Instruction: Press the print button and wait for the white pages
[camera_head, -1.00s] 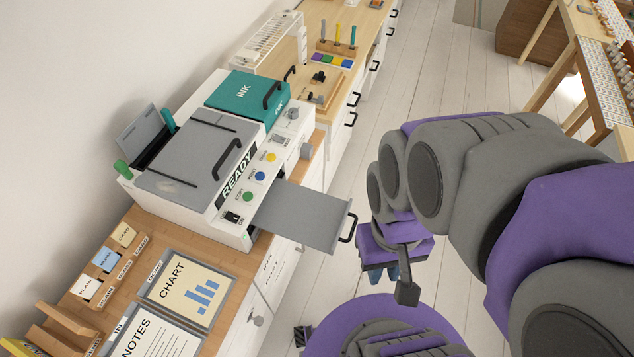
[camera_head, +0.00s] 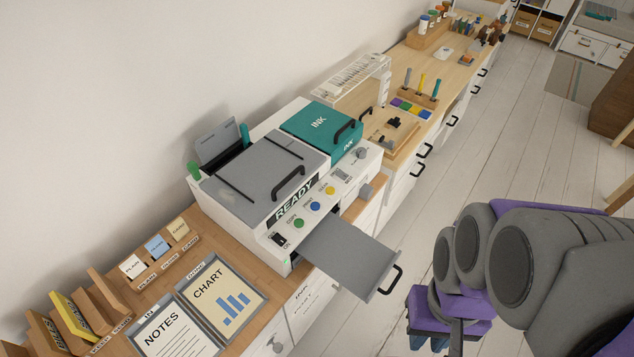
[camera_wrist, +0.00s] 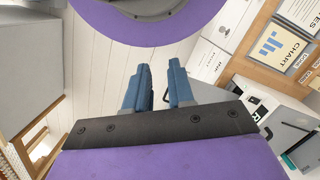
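The white printer (camera_head: 250,226) stands on the wooden counter, with a grey lid (camera_head: 262,178) and a display reading READY (camera_head: 295,204). Its front panel carries a green button (camera_head: 299,223), a blue button (camera_head: 315,207) and a yellow button (camera_head: 330,190). Their small labels are hard to read. The grey output tray (camera_head: 345,250) sticks out over the floor and is bare; no pages lie on it. My gripper (camera_head: 428,344) is low, right of and below the tray, apart from the printer. In the wrist view its blue fingers (camera_wrist: 160,88) are apart with nothing between them.
A teal INK box (camera_head: 318,122) stands on the printer's far side. NOTES (camera_head: 178,332) and CHART (camera_head: 225,292) trays and a card holder (camera_head: 160,258) lie on the near counter. The white floor (camera_head: 500,165) beyond the tray is clear. Black drawer handles (camera_head: 421,168) protrude from the cabinets.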

